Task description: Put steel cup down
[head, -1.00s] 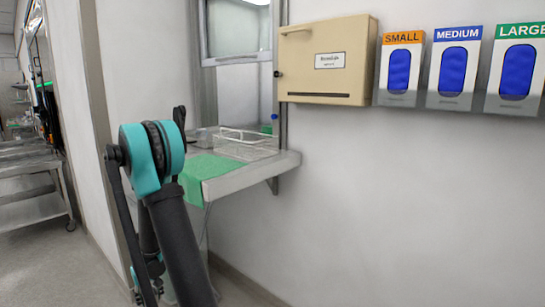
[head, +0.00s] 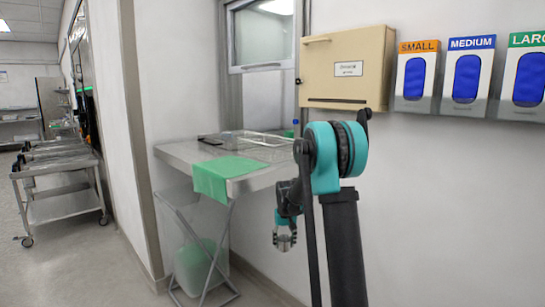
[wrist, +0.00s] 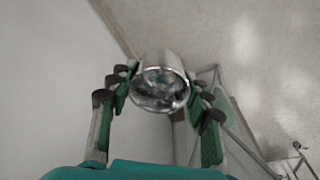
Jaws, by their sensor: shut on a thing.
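The steel cup (wrist: 160,82) is a shiny round metal cup, held between the fingers of my gripper (wrist: 158,92) in the wrist view. Its round end faces the camera. In the head view the cup (head: 284,243) shows small at the end of my gripper (head: 285,232). It hangs below the level of the steel shelf, to the right of the shelf's front corner, in front of the white wall. My gripper is shut on it. The steel shelf (head: 185,151) under the pass-through window has a green cloth (head: 222,178) draped over its front edge.
A beige box (head: 345,70) hangs above. A steel cart (head: 65,205) stands far left.

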